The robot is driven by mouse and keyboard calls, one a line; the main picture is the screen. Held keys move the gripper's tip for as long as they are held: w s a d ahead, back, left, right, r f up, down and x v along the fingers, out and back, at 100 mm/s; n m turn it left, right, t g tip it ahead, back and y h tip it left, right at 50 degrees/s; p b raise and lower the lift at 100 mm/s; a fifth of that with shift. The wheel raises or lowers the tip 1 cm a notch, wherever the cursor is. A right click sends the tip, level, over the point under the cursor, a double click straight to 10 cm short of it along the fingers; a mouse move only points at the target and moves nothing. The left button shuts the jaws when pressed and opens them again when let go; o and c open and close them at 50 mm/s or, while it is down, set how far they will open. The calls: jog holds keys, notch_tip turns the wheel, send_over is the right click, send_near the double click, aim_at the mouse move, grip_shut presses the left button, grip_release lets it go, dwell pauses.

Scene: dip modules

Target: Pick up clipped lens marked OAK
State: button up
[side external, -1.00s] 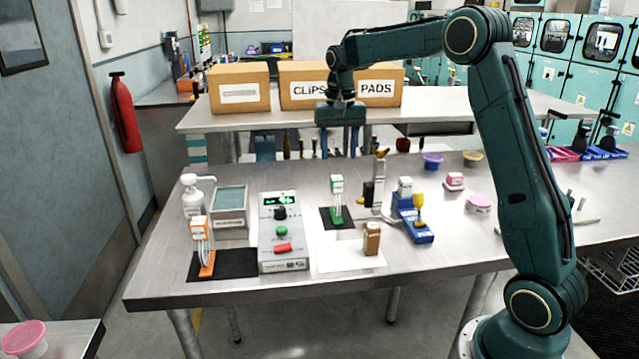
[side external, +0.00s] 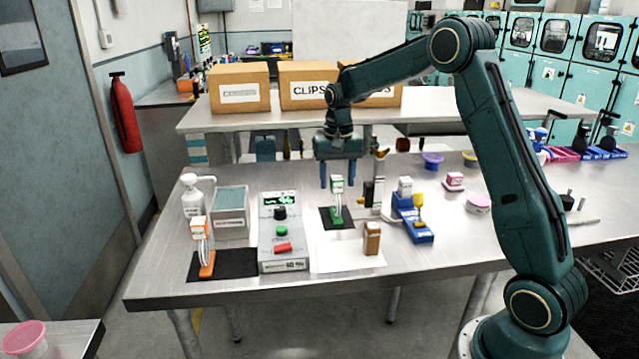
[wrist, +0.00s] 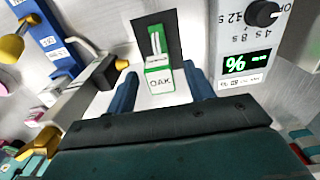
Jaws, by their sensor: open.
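The clipped lens marked OAK (wrist: 160,82) has a white block with green trim and stands on a green clip over a black mat (wrist: 177,33). In the side view the OAK lens (side external: 337,186) is upright at the middle of the bench. My gripper (side external: 337,178) is open, pointing down, with its blue fingers at the height of the lens top. In the wrist view my gripper (wrist: 162,92) has one finger on each side of the OAK block, with a gap on both sides. I cannot tell how far the fingers reach past it.
A grey control box (side external: 284,232) with a green display stands left of the lens. A metal post stand (side external: 379,190) is close on the right, beside a blue holder (side external: 413,222). An orange clipped lens (side external: 201,245) stands at the left. A brown block (side external: 372,238) is in front.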

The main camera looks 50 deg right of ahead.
aim_at(336, 198)
jog(key=shift+f, duration=1.45)
grip_shut()
